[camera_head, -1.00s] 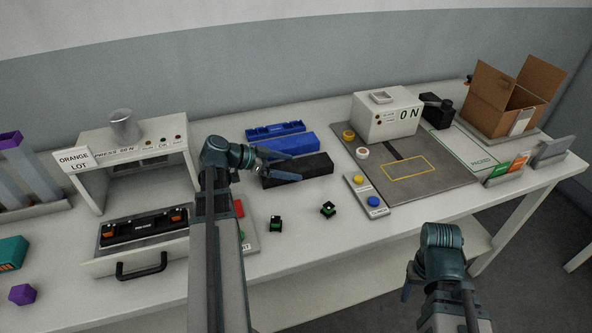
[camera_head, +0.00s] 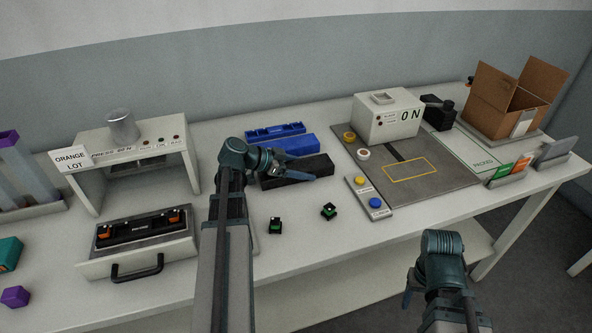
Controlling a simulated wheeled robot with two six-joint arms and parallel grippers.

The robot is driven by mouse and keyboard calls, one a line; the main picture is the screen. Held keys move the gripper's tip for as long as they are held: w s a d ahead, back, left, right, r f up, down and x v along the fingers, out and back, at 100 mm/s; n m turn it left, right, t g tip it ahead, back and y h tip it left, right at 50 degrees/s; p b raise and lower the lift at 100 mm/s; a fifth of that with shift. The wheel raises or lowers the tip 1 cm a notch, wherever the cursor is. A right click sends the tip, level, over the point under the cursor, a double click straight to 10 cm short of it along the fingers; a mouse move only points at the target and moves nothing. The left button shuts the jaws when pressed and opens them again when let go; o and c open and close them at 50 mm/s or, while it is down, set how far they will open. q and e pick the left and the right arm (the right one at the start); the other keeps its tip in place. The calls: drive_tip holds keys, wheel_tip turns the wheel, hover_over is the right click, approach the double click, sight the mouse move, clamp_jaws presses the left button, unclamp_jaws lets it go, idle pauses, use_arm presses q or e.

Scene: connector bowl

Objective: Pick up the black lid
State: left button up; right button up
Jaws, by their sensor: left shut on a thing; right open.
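The black lid (camera_head: 322,163) is a long dark bar lying at the middle of the table, in front of the blue parts. My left gripper (camera_head: 303,175) reaches over it from the left and is shut on it near its front side. The fingers hide part of the lid, and I cannot tell whether it is clear of the table. My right gripper (camera_head: 408,294) is open and empty, low in front of the table, partly hidden by its own wrist.
Blue parts (camera_head: 290,143) lie right behind the lid. Two small black-and-green connectors (camera_head: 328,211) sit in front. A grey mat (camera_head: 435,180) with buttons and a white machine (camera_head: 388,118) is on the right. A tray fixture (camera_head: 140,240) stands left; an open carton (camera_head: 505,98) is far right.

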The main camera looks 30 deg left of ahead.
sight(303, 165)
use_arm(q)
drive_tip(key=shift+c, duration=1.2)
drive_tip(key=shift+r, duration=0.15)
use_arm(e)
drive_tip(key=shift+r, duration=0.15)
use_arm(q)
wheel_tip(303, 165, up, 10)
drive_tip(key=p, duration=1)
use_arm(e)
wheel_tip(303, 165, up, 10)
drive_tip(key=shift+c, duration=0.6)
